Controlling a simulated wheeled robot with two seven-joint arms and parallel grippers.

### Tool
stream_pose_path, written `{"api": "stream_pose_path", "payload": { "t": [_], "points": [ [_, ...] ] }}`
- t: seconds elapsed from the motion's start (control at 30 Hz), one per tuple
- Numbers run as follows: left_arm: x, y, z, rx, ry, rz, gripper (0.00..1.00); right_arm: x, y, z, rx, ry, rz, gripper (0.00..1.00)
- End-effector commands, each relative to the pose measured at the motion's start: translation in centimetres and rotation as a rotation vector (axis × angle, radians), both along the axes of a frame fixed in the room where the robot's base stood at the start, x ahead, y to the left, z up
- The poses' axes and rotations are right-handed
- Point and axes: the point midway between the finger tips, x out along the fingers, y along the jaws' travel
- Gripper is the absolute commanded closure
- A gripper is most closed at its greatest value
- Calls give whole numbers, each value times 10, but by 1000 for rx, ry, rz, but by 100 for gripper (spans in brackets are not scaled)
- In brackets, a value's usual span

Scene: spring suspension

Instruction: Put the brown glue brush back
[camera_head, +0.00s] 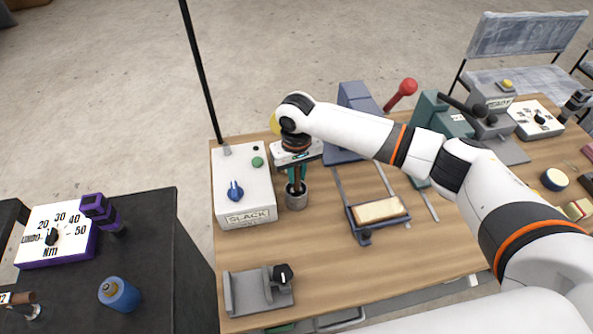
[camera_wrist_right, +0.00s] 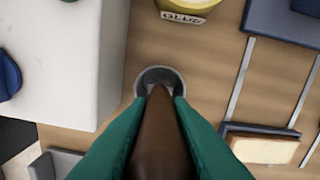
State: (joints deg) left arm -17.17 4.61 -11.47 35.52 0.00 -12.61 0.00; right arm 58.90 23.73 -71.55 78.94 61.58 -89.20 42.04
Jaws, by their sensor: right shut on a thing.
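My right gripper (camera_head: 296,176) reaches down over the bench and is shut on the brown glue brush (camera_wrist_right: 158,135). In the right wrist view the brown handle lies between the two green fingers, pointing down toward a round grey cup (camera_wrist_right: 160,73). The cup also shows in the head view (camera_head: 296,200), just under the fingers. The brush's lower end is at or inside the cup's mouth; how deep I cannot tell. A yellow glue pot (camera_wrist_right: 188,5) stands behind the cup, mostly hidden by my arm in the head view. My left gripper is not in view.
A white SLACK box (camera_head: 243,185) with a blue knob stands just left of the cup. A blue fixture with a cream block (camera_head: 379,210) and rails is to the right. A grey bracket (camera_head: 258,292) sits at the front left. Bare wood lies in front of the cup.

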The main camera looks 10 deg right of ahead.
Motion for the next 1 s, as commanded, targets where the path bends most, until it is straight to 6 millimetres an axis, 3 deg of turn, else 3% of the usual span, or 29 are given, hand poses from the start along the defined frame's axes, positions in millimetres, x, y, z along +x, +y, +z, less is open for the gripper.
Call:
{"api": "stream_pose_path", "payload": {
  "t": [0.07,0.1,0.23,0.63,1.0],
  "points": [
    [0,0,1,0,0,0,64,0,0,-2,0,0,0,100],
    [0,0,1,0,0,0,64,0,0,-2,0,0,0,79],
    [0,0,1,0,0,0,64,0,0,-2,0,0,0,59],
    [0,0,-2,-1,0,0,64,1,0,7,1,-1,0,59],
    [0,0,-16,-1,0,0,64,2,1,80,2,-4,1,59]
  ]
}}
